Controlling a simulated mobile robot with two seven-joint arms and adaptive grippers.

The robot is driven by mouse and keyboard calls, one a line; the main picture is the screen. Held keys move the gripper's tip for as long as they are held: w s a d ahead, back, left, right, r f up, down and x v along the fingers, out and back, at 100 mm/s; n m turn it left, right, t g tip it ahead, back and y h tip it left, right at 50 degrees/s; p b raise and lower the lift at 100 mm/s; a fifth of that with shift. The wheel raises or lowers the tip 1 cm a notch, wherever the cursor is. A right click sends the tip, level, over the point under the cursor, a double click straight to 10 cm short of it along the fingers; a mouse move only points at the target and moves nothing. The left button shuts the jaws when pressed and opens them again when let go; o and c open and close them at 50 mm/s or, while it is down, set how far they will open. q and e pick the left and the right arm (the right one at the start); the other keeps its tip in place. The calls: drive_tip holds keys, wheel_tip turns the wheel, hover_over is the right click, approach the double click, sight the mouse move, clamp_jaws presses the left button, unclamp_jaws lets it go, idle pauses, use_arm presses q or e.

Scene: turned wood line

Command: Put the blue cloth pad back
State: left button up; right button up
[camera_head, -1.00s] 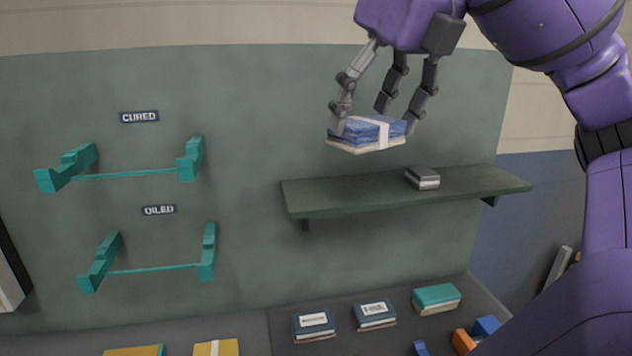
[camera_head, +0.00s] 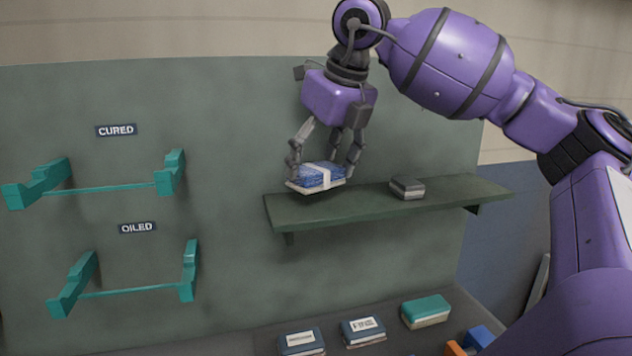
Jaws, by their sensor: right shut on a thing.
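The blue cloth pad (camera_head: 318,177) has a white band and a pale underside. My right gripper (camera_head: 325,170) points down and is shut on it, with fingers on both sides. The pad is at the left part of the green wall shelf (camera_head: 350,207), at or just above its surface; I cannot tell whether it touches. My left gripper is not in view.
A grey block (camera_head: 407,188) sits on the shelf, right of the pad. Below lie a block labelled FINE (camera_head: 363,332), another labelled block (camera_head: 302,342) and a teal-topped block (camera_head: 426,311). Empty teal racks marked CURED (camera_head: 110,188) and OILED (camera_head: 125,291) hang left.

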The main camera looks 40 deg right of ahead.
sight(321, 169)
drive_tip(key=f, duration=0.1)
drive_tip(key=f+p, duration=0.1)
drive_tip(key=f, duration=0.1)
drive_tip(key=shift+w, duration=0.2)
drive_tip(key=shift+d+f, duration=0.1)
drive_tip(key=shift+f, duration=0.1)
drive_tip(key=o, duration=1)
drive_tip(key=shift+f, duration=0.25)
drive_tip(key=shift+r, duration=0.1)
drive_tip(key=shift+s+r, duration=0.1)
drive_tip(key=shift+r, duration=0.25)
drive_tip(key=v, duration=1.1)
drive_tip(key=shift+r, duration=0.25)
